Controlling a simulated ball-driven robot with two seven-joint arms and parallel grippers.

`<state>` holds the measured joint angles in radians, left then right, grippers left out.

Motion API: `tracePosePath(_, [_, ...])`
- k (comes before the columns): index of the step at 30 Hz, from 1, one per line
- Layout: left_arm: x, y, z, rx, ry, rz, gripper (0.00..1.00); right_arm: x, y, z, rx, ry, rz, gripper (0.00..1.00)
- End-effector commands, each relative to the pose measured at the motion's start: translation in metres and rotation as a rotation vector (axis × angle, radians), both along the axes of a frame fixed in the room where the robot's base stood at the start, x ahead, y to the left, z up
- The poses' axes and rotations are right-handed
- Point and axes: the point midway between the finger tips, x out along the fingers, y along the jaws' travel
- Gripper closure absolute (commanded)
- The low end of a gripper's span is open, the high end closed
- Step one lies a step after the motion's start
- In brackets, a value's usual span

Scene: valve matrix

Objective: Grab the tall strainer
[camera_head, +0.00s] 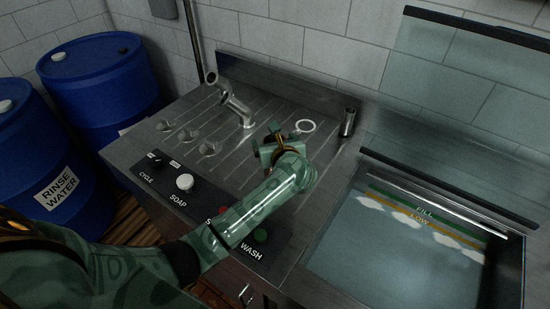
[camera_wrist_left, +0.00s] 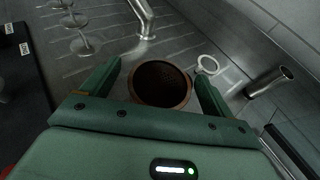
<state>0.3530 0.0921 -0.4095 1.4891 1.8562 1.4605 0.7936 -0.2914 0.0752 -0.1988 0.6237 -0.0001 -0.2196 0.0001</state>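A round, brown-rimmed strainer (camera_wrist_left: 160,84) with a dark perforated inside shows in the left wrist view, seen from above. It lies between the two fingers of my left gripper (camera_wrist_left: 157,75), with a small gap visible on each side. In the head view my left gripper (camera_head: 273,146) is over the right part of the metal draining counter, and my wrist and fingers mostly hide the strainer there. The left fingers are spread apart and not closed on it. How high the strainer stands is hard to tell. My right gripper is not in view.
A white ring (camera_head: 305,126) and an upright metal tube (camera_head: 348,122) stand close right of the gripper. A faucet (camera_head: 237,108) and several knobs are left of it. A control panel (camera_head: 183,184) runs along the front. A glass-sided water tank (camera_head: 400,237) is at right, blue barrels (camera_head: 98,85) at left.

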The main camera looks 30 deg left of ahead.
Motion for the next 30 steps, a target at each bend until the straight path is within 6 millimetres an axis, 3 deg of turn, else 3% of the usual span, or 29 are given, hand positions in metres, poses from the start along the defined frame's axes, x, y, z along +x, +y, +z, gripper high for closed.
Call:
tracePosePath(1, [0.0, 0.0, 0.0, 0.0, 0.0, 0.0, 0.27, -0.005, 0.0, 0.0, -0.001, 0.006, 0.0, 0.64])
tracePosePath(7, [0.0, 0.0, 0.0, -0.001, 0.001, 0.0, 0.8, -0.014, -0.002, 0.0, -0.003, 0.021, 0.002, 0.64])
tracePosePath(16, [0.0, -0.001, 0.008, -0.002, -0.001, 0.0, 0.8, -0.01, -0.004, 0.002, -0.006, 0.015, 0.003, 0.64])
tracePosePath(24, [0.0, -0.001, 0.066, -0.004, -0.004, 0.0, 0.8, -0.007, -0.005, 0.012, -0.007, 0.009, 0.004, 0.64])
tracePosePath(30, [0.0, -0.001, 0.096, -0.002, -0.003, 0.0, 0.8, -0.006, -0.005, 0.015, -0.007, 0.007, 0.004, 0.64])
